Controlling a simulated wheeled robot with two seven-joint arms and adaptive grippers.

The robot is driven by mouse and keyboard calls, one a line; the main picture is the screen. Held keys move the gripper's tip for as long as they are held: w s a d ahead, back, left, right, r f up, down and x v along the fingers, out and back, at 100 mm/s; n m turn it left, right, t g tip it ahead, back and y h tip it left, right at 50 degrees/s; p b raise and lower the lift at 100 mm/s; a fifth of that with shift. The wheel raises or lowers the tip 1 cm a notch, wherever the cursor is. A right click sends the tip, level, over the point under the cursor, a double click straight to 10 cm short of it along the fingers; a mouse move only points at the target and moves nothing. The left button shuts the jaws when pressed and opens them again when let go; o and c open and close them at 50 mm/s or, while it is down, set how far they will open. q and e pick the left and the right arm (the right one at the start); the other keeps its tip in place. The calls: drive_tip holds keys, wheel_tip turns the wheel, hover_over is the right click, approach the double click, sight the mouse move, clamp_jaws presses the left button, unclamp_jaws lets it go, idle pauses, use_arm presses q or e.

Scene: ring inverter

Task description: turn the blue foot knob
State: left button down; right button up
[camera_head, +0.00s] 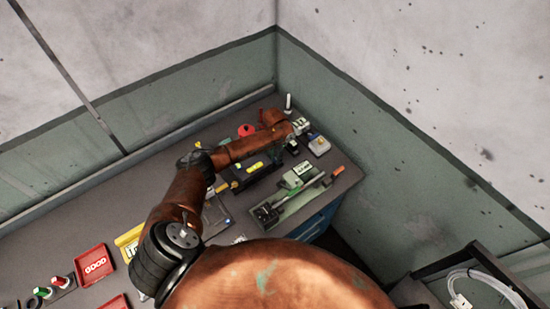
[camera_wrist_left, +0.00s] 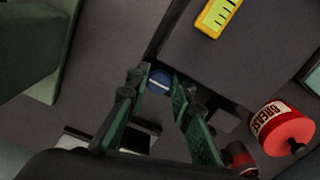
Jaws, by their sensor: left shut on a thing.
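The blue foot knob (camera_wrist_left: 158,82) shows in the left wrist view as a round blue cap with a pale line across it. It lies beside the corner of a dark grey box (camera_wrist_left: 235,60) with a yellow label. My left gripper (camera_wrist_left: 157,88) has its two green-black fingers on either side of the knob and is shut on it. In the head view my left arm reaches across the bench to its far corner, and the knob cannot be made out there. My right gripper is not in view.
A red grease can (camera_wrist_left: 285,130) stands near the box. In the head view a green tray (camera_head: 300,203) with tools, a small grey device (camera_head: 318,145) and a red GOOD tray (camera_head: 94,264) are on the bench. Walls close off the far corner.

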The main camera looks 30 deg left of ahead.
sight(275, 159)
use_arm(q)
drive_tip(key=shift+a, duration=0.1)
drive_tip(key=m+p, duration=0.1)
drive_tip(key=m, duration=0.1)
drive_tip(key=shift+r+m, duration=0.1)
drive_tip(key=shift+m, duration=0.3)
drive_tip(key=shift+m+p, duration=0.55)
drive_tip(key=shift+m, duration=0.45)
drive_tip(key=shift+a+m, duration=0.1)
drive_tip(key=shift+m, duration=0.8)
drive_tip(key=shift+w, duration=0.1)
drive_tip(key=c, duration=1.7)
unclamp_jaws()
drive_tip(key=shift+r, duration=0.1)
wheel_tip(275, 159, up, 12)
drive_tip(key=shift+f, duration=0.15)
